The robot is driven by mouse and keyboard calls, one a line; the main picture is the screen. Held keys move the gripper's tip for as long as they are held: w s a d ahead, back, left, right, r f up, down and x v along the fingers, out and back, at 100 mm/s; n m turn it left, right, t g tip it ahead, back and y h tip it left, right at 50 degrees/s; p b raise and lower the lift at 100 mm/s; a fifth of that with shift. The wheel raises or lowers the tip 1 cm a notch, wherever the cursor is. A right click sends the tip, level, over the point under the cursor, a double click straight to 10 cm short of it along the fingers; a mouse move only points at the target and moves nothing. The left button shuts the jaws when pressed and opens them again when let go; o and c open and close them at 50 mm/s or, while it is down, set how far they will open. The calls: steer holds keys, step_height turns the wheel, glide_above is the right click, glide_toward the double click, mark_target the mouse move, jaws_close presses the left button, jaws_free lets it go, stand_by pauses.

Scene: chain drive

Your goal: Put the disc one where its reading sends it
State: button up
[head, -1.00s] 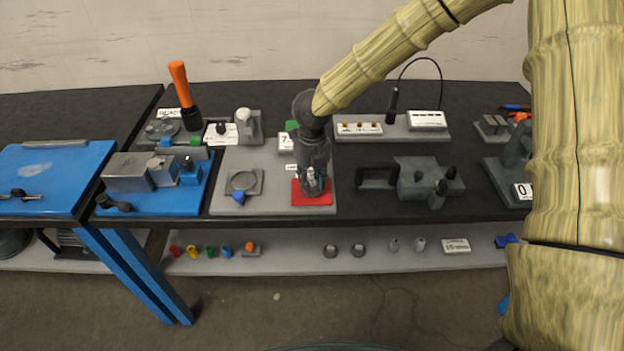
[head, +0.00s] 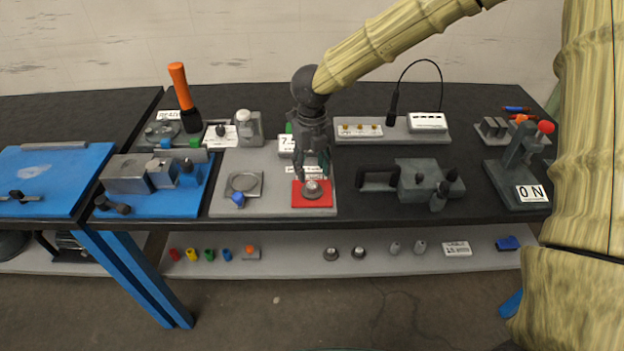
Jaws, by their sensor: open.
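A grey disc with a small knob (head: 313,187) sits on the red square pad (head: 299,202) at the right front of the light grey plate (head: 270,206). My gripper (head: 312,173) is open and empty just above the disc, pointing down. A white display (head: 286,144) behind my gripper shows a figure starting with 7; the rest is hidden. A white label behind the red pad is partly covered by my fingers.
A blue fixture (head: 150,201) with grey blocks is to the left. A dark grey device with a handle (head: 420,180) is close on the right, and a press with a red knob (head: 520,170) stands farther right. Small coloured parts and two grey discs lie on the lower shelf (head: 300,262).

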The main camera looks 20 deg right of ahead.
mark_target(312, 185)
step_height(312, 185, up, 6)
steer(key=shift+r+b, duration=0.15)
steer(key=shift+b, duration=0.15)
stand_by(0.4)
